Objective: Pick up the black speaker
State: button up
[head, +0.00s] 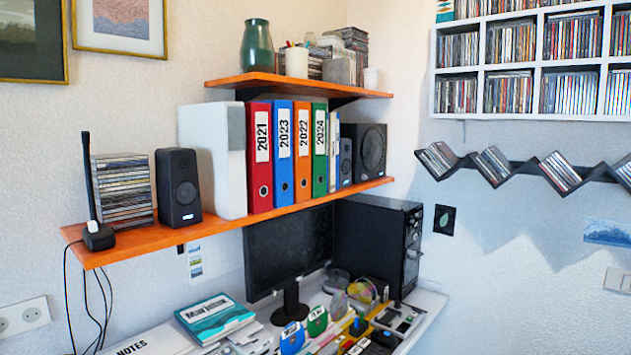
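A black speaker (178,188) stands upright on the lower orange shelf (150,238), between a stack of disc cases and a white box-shaped unit. A second, slimmer black speaker (346,161) stands farther right on the same shelf, partly hidden beside the binders. A larger black speaker-like box (364,150) with a round cone is at the shelf's right end. The frames do not show which one the task means. My gripper is not in view.
Disc cases (122,190) and a black antenna device (98,236) stand left of the first speaker; the white unit (214,160) is close on its right. Binders (282,155) follow. An upper shelf (300,86) overhangs the right part. A monitor (288,255) stands below.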

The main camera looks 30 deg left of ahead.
aim_at(179, 204)
jog(key=z, duration=0.05)
jog(key=i, duration=2.4)
jog(key=u, duration=0.05)
jog(key=k, duration=0.1)
jog(key=u, duration=2.8)
jog(key=i, duration=1)
jog(key=u, duration=0.1)
